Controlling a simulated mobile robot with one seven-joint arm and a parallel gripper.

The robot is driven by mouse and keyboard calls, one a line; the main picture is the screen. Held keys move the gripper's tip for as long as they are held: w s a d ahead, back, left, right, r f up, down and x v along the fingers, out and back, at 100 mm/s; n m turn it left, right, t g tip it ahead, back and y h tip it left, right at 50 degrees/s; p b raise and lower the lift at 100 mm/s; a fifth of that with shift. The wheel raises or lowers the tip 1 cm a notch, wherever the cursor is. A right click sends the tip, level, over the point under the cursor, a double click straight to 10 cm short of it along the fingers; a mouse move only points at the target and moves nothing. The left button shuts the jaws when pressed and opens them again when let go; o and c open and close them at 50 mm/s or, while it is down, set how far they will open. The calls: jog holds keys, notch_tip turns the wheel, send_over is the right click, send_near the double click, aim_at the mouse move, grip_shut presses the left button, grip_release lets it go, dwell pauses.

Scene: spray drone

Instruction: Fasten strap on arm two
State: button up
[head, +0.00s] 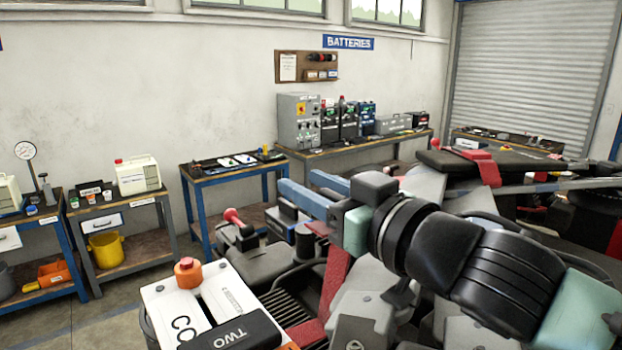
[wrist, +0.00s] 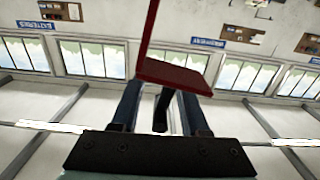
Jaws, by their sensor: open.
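A red strap (head: 334,285) runs down over the drone's grey parts just below my gripper (head: 298,181) in the head view. My gripper's two blue fingers are apart and point left, above the black and grey drone parts. In the wrist view a red strap-like piece (wrist: 176,76) crosses in front of the fingertips of my gripper (wrist: 160,92), with a thin red edge rising from it. I cannot tell if it touches the fingers. Another red strap (head: 487,168) lies over a black folded part at right.
A white panel with an orange cap (head: 188,272) stands at front left. A red-knobbed part (head: 234,218) rises left of my gripper. A blue bench (head: 229,174) and a battery bench (head: 372,144) line the wall. Floor is free at lower left.

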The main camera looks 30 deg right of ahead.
grip_shut()
dwell(1.5)
